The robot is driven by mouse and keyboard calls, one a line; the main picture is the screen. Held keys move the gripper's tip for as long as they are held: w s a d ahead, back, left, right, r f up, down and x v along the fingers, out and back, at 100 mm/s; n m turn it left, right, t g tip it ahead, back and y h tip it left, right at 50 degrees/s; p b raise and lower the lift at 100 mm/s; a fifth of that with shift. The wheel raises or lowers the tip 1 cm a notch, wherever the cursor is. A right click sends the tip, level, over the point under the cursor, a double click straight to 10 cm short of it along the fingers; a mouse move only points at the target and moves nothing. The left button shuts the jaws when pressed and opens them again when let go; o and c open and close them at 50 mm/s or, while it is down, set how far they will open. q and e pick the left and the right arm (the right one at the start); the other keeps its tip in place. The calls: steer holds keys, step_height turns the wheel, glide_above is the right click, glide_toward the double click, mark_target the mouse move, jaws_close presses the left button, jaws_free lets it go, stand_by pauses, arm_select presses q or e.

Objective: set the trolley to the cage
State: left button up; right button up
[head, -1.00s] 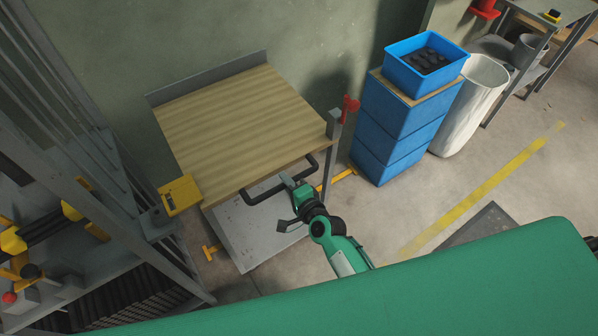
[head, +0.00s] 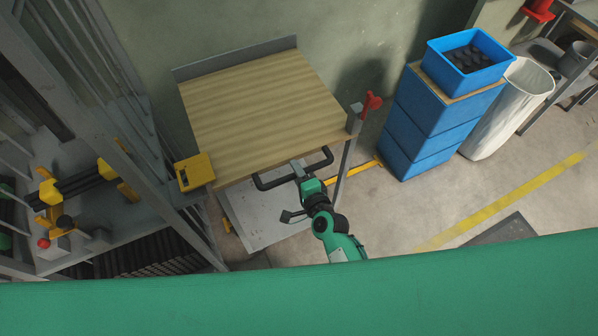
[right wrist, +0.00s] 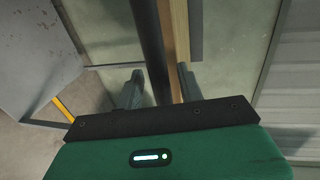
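The trolley (head: 262,100) has a wooden top, a grey back lip, a grey lower plate and a black handle (head: 272,184) along its near edge. It stands by the wall, just right of the cage (head: 128,150), a grey barred frame on the left. My right gripper (head: 299,172) is at the middle of the handle. In the right wrist view the black handle bar (right wrist: 149,50) runs between the two spread fingers, with a gap to the right finger; the gripper is open around it. My left gripper is not in view.
A yellow box (head: 194,172) sits at the trolley's front left corner; a red part (head: 372,103) is at the right post. Blue stacked crates (head: 425,125) and a white bin (head: 506,110) stand to the right. The floor beyond the yellow line (head: 520,200) is open.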

steer(key=shift+d, duration=0.1)
steer(key=shift+s+d, duration=0.2)
steer(key=shift+s, duration=0.15)
steer(key=b+v, duration=0.1)
steer(key=v, duration=1.2)
steer(key=shift+b, duration=0.35)
steer(key=shift+a, duration=0.1)
steer(key=s+d+f+n+g+h, duration=0.1)
steer(key=s+d+f+n+g, duration=0.15)
steer(key=f, duration=0.75)
steer(key=s+d+f+n+g, duration=0.1)
steer(key=s+f+n+g, duration=0.2)
steer(key=f, duration=0.7)
steer(key=s+d+f+n+g+h, duration=0.1)
steer(key=s+f+n, duration=0.25)
steer(key=f, duration=0.65)
steer(key=s+d+f+n+g+h, duration=0.1)
steer(key=s+d+f+n+g, duration=0.1)
steer(key=s+d+f, duration=0.2)
steer(key=s+d+f+n+g+h, duration=0.1)
steer(key=s+d+f+n+g, duration=0.1)
steer(key=s+f, duration=0.6)
steer(key=s+d+f+n+g+h, duration=0.1)
steer(key=s+d+f+n+g, duration=0.2)
steer(key=s+d+f, duration=0.3)
steer(key=s+d, duration=0.1)
steer(key=s, duration=0.4)
